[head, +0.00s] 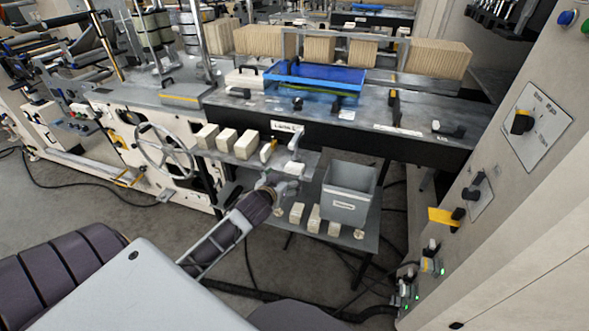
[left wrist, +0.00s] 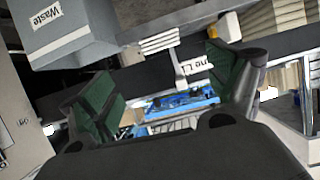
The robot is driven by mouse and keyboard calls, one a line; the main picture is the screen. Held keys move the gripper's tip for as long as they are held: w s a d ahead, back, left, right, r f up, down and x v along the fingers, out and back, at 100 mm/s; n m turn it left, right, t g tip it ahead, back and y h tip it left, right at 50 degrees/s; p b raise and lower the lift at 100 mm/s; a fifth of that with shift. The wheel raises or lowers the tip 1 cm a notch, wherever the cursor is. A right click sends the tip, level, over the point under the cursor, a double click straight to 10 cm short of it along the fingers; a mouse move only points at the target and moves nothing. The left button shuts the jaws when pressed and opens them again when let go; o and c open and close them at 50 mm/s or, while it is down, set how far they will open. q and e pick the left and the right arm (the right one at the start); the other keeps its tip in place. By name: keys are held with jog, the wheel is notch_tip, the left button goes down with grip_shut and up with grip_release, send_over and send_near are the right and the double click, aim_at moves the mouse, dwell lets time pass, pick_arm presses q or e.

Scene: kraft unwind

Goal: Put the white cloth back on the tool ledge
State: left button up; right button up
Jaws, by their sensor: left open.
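My left gripper (head: 279,184) is open in front of the tool ledge (head: 236,158), below its edge. In the left wrist view its two dark green finger pads (left wrist: 165,78) stand wide apart with nothing gripped between them. A small white piece (head: 293,168) lies just beyond the gripper at the ledge's right end; it may be the white cloth. A ribbed white piece with a narrow strip (left wrist: 160,43) shows beyond the fingers in the left wrist view. I cannot tell whether they are the same thing. My right gripper is not seen.
Several pale blocks (head: 227,139) stand on the ledge. A grey waste bin (head: 348,195) and more blocks (head: 314,218) are on the lower shelf. A handwheel (head: 165,150) is at the left. A blue tray (head: 315,77) sits on the bench above. A control cabinet (head: 500,200) bounds the right.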

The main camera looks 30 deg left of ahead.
aim_at(293, 169)
pick_arm(q)
jog(key=shift+n, duration=0.3)
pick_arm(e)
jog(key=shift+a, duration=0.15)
pick_arm(q)
jog(key=shift+x, duration=3.8)
jog(key=shift+w+a+f, duration=0.1)
jog(key=shift+w, duration=0.3)
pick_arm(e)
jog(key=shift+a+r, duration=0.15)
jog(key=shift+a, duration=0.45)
